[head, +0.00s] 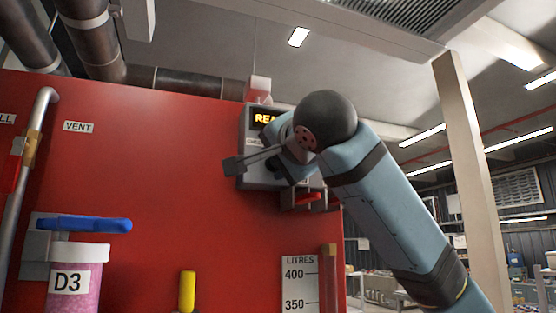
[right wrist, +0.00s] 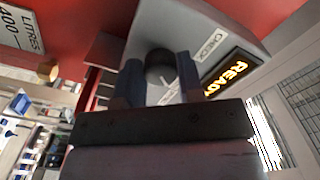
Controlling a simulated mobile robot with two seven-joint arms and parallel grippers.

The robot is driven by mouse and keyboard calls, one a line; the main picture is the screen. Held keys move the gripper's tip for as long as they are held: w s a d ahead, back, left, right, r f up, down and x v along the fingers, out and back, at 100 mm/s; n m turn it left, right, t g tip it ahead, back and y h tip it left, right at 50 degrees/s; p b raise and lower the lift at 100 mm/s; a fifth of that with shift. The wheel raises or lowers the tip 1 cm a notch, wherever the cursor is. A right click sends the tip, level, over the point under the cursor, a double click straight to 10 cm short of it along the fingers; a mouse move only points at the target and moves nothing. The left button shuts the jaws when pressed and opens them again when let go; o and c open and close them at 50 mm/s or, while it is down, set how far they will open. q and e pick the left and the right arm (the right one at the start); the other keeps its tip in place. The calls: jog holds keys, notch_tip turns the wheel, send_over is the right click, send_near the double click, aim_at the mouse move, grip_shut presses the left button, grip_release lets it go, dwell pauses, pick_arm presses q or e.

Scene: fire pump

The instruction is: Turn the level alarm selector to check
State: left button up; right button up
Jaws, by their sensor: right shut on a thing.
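The level alarm selector is a round dark knob (right wrist: 159,66) on the face of a grey control box (right wrist: 215,25). The box also shows in the head view (head: 257,181), mounted on the red panel. A label reading CHECK (right wrist: 209,44) is beside the knob, and a lit display (right wrist: 232,68) reads READY. My right gripper (right wrist: 158,84) has one finger on each side of the knob and is shut on it. In the head view my right arm and wrist cover the knob. My left gripper is out of view.
A red handle in a bracket (head: 305,199) is just below the box. A pale post (head: 472,160) stands at right.

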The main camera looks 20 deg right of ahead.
jog(key=shift+d+n+b, duration=0.2)
jog(key=shift+n+b, duration=2.25)
jog(key=shift+n, duration=5.45)
jog(key=o, duration=0.9)
